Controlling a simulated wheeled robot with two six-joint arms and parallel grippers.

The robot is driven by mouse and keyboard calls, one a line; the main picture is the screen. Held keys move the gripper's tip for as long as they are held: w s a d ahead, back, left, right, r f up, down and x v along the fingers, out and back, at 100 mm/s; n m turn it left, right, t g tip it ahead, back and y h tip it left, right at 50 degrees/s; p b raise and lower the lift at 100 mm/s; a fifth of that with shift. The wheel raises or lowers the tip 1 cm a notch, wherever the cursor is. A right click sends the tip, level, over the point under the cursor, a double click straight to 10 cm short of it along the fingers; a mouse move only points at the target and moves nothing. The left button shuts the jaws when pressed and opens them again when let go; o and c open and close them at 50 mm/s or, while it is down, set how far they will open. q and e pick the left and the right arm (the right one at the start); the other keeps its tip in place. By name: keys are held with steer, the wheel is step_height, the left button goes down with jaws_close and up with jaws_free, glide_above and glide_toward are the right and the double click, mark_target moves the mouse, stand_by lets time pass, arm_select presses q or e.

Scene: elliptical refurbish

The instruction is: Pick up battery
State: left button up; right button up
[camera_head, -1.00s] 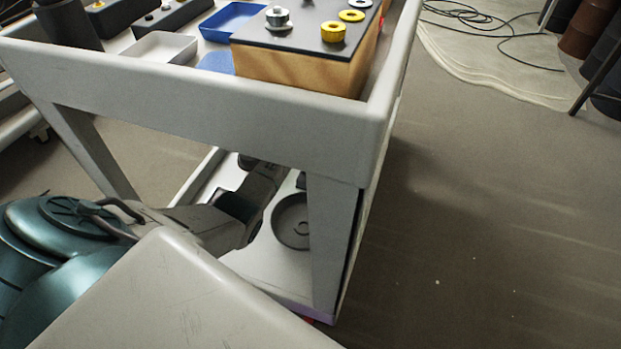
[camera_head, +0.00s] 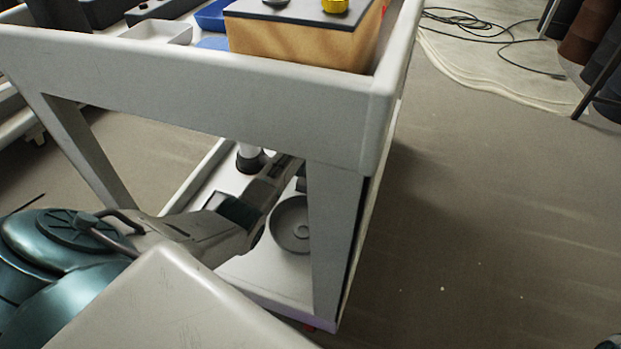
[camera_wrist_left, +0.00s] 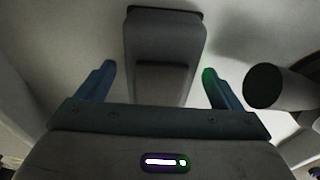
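A dark grey block (camera_wrist_left: 165,45), which looks like the battery, lies on a pale surface in the left wrist view. Its near end is between the two blue fingers of my left gripper (camera_wrist_left: 158,70). The gripper is open, with a gap on each side of the block. In the head view my left arm reaches under the cart top to the lower shelf (camera_head: 262,274). The gripper there is partly hidden behind the cart frame, and I cannot make out the battery. My right gripper is not in view.
A light cylinder with a dark base (camera_head: 250,158) stands on the lower shelf near my arm. A round grey dish (camera_head: 291,224) lies to the right, by the cart leg (camera_head: 334,235). The cart's top rail (camera_head: 200,85) is above the arm. The floor at right is clear.

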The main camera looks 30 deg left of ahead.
arm_select(q)
steer(key=c, duration=1)
steer(key=shift+r, duration=0.1)
